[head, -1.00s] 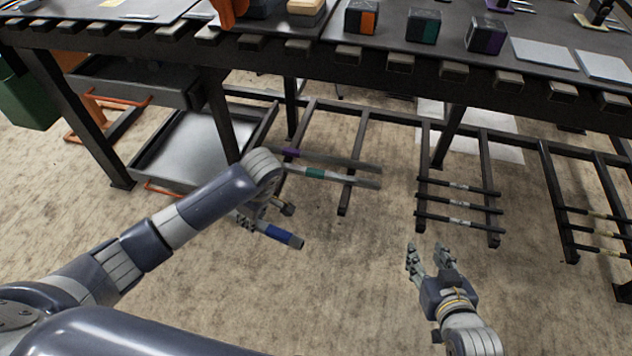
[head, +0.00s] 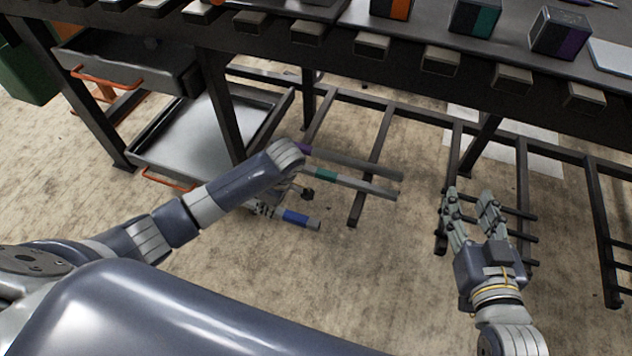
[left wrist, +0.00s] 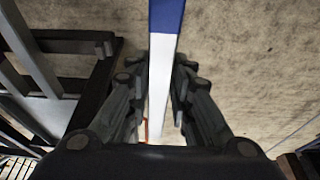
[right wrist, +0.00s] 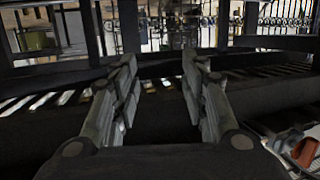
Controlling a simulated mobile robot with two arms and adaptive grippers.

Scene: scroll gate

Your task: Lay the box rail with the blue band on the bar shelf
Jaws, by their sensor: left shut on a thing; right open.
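The box rail with the blue band (head: 297,217) is a grey square rail in my left gripper (head: 282,199), which is mostly hidden behind my forearm. In the left wrist view the rail (left wrist: 166,16) runs between the shut fingers (left wrist: 158,88), blue at the far part and pale grey nearer. It hangs in front of the bar shelf (head: 372,165), whose dark bars reach out under the bench. Box rails with a purple band (head: 350,163) and a teal band (head: 327,174) lie across these bars. My right gripper (head: 468,200) is open and empty, right of the shelf.
A metal tray (head: 205,140) and a drawer (head: 125,65) with orange handles are at left under the bench (head: 400,70). More shelf bars with dark rods (head: 519,214) stand behind my right gripper. Dark boxes with coloured bands (head: 475,17) stand on top. Carpet in front is clear.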

